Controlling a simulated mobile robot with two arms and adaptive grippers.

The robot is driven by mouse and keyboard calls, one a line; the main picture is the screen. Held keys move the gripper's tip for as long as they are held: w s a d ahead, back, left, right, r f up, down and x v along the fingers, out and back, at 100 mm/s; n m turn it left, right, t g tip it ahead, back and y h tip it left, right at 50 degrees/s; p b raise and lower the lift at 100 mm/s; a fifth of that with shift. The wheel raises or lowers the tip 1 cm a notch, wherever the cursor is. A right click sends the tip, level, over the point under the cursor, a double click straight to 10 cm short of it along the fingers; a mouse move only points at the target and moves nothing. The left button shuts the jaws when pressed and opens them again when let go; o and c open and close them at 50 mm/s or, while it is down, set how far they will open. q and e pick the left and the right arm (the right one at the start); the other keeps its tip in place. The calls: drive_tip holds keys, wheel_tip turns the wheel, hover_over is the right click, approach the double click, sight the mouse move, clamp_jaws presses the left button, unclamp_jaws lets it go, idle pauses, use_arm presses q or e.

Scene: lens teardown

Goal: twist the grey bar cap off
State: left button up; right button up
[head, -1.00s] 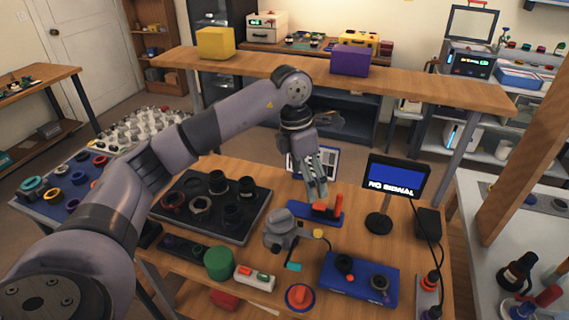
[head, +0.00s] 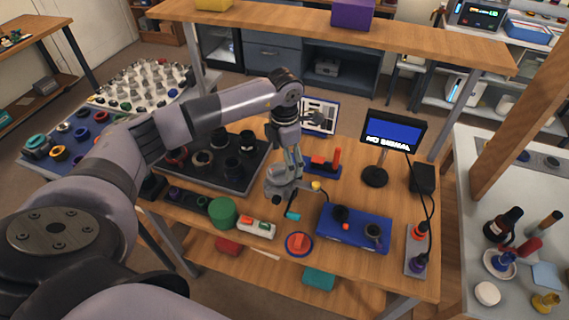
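A grey rounded housing (head: 281,187) stands near the middle of the wooden workbench (head: 345,274). In the earlier frame a raised grey part shows on its top; now my gripper covers most of the top, so the bar cap cannot be made out clearly. My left gripper (head: 290,166) points down over the housing, fingers at its top. Whether the fingers touch or close around the cap is too small to tell. My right gripper is not in view.
A black tray (head: 225,185) with dark rings lies to the left. A blue box (head: 335,237) is at front right, a green cylinder (head: 222,212) at front left. A red-handled blue tool (head: 325,165) and a NO SIGNAL monitor (head: 393,132) stand to the right.

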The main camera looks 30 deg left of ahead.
sight(282, 163)
use_arm(q)
drive_tip(key=shift+f+p, duration=0.4)
drive_tip(key=shift+f, duration=1.8)
drive_tip(key=c, duration=1.2)
drive_tip(key=shift+w+a+n, duration=0.1)
drive_tip(key=shift+a+n, duration=0.05)
drive_tip(key=shift+n, duration=1.25)
drive_tip(key=shift+a+n+p, duration=0.15)
drive_tip(key=shift+n+p, duration=0.2)
drive_tip(key=shift+n, duration=0.95)
drive_tip(key=shift+a+r+n+p, duration=0.15)
drive_tip(key=shift+n+p, duration=0.15)
drive_tip(key=shift+n, duration=1)
